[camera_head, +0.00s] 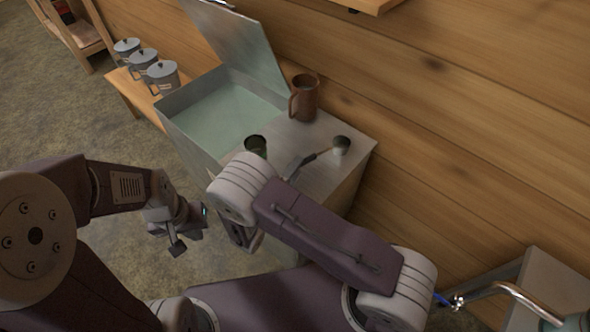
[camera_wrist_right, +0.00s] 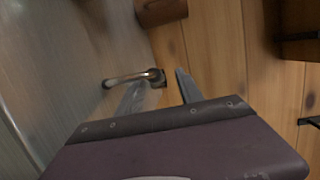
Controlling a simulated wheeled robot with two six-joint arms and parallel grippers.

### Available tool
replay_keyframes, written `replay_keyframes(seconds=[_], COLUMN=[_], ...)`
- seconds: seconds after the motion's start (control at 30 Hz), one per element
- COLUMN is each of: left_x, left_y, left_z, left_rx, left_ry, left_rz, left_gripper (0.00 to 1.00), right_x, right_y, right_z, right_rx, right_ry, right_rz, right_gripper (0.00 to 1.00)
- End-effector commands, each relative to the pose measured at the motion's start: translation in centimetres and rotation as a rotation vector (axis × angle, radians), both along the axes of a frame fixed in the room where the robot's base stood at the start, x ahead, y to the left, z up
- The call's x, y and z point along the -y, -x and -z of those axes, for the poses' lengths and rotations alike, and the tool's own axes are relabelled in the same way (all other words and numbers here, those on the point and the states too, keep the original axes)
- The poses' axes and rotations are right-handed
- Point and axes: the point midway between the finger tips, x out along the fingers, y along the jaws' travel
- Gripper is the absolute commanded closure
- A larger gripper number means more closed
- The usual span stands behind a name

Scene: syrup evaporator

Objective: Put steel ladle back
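The steel ladle (camera_head: 312,158) shows on the steel top of the evaporator, close to my right arm. In the right wrist view its bright rod (camera_wrist_right: 125,79) runs to a dark end near the wall. My right gripper (camera_wrist_right: 160,88) is open in that view, its fingertips just below the ladle; I cannot tell whether they touch it. In the head view the right forearm and wrist hide most of that gripper. My left gripper (camera_head: 167,239) is open and empty, low over the floor to the left of the evaporator.
The evaporator pan (camera_head: 218,115) stands with its lid (camera_head: 240,40) raised. A brown pitcher (camera_head: 304,97) and a dark cup (camera_head: 256,146) stand on the steel top. Several lidded mugs (camera_head: 162,77) stand on a wooden bench. The wooden wall (camera_head: 450,110) closes the back.

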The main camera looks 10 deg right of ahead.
Motion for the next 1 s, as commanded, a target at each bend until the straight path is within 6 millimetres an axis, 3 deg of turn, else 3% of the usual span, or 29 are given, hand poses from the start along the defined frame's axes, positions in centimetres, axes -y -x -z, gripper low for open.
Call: replay_keyframes(seconds=[0.17, 0.53, 0.93, 1.0], left_x=[0.0, 0.0, 0.0, 0.0], left_y=[0.0, 0.0, 0.0, 0.0], left_z=[0.0, -0.2, -0.2, -0.4], left_rx=[0.000, 0.000, 0.000, 0.000], left_ry=[0.000, 0.000, 0.000, 0.000], left_rz=[0.000, 0.000, 0.000, 0.000], left_gripper=[1.00, 1.00, 1.00, 1.00], right_x=[-0.9, -5.4, -5.7, -5.0], right_y=[0.9, 6.5, 7.0, 6.7], right_z=[-0.1, -0.9, -1.0, -1.3], right_rx=[0.000, 0.001, 0.000, 0.001], right_ry=[-0.001, -0.001, 0.000, 0.000], right_rz=[-0.004, -0.004, 0.000, 0.021], right_gripper=[0.56, 0.56, 0.56, 0.56])
